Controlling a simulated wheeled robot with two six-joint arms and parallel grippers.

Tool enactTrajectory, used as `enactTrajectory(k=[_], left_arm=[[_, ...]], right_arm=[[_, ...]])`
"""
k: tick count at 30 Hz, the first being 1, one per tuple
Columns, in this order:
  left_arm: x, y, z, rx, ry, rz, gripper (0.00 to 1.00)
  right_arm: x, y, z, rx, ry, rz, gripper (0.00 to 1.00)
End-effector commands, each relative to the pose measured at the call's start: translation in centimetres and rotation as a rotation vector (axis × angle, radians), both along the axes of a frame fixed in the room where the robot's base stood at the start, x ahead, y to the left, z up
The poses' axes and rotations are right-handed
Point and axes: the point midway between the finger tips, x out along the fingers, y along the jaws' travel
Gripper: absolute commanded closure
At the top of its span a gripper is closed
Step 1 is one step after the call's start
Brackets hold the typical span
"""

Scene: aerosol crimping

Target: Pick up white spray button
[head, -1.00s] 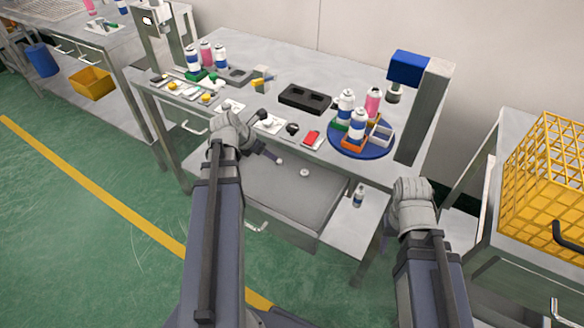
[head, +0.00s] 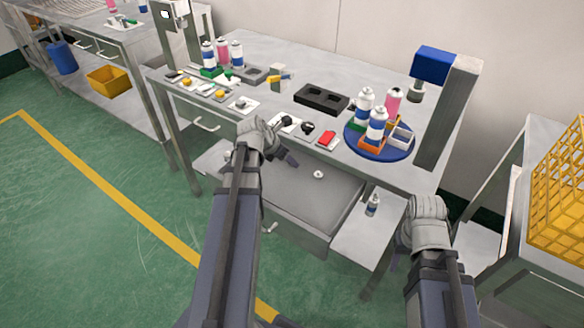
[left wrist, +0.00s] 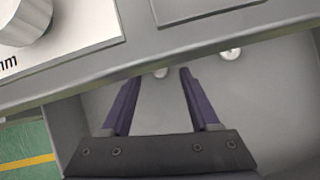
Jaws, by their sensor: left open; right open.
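A small white round button (head: 318,174) lies in the open grey drawer (head: 290,210) below the front edge of the table; it also shows in the left wrist view (left wrist: 231,53). A second small whitish piece (left wrist: 161,72) lies between and just beyond my left fingertips, partly cut off by the table edge. My left gripper (head: 288,157) reaches over the drawer; its purple fingers (left wrist: 157,75) are apart with nothing held. My right gripper (head: 428,215) is right of the drawer, open and away from the buttons, with its fingers mostly hidden.
The table edge overhangs the drawer close to my left fingers. On the table are several parts cards, a black block (head: 322,98) and a blue round tray (head: 360,148) with cans. A small bottle (head: 373,204) stands below. A yellow wire basket (head: 560,200) is at right.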

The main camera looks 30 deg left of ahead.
Motion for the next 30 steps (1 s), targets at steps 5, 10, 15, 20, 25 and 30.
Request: enactTrajectory(k=[5, 10, 15, 20, 25, 30], left_arm=[[0.79, -0.21, -1.35, 0.001, 0.000, -0.001, 0.38], [0.74, -0.21, -1.16, 0.001, 0.000, -0.001, 0.38], [0.73, -0.20, -1.16, 0.001, 0.000, -0.001, 0.56], [0.73, -0.20, -1.16, 0.001, 0.000, -0.001, 0.74], [0.73, -0.20, -1.16, 0.001, 0.000, -0.001, 0.93], [0.73, -0.20, -1.16, 0.001, 0.000, -0.001, 1.00]], right_arm=[[0.00, 0.00, -1.35, 0.000, 0.000, 0.000, 0.50], [0.00, 0.00, -1.16, 0.000, 0.000, 0.000, 0.50], [0.00, 0.00, -1.16, 0.000, 0.000, 0.000, 0.50], [0.00, 0.00, -1.16, 0.000, 0.000, 0.000, 0.50], [0.00, 0.00, -1.16, 0.000, 0.000, 0.000, 0.50], [0.00, 0.00, -1.16, 0.000, 0.000, 0.000, 0.50]])
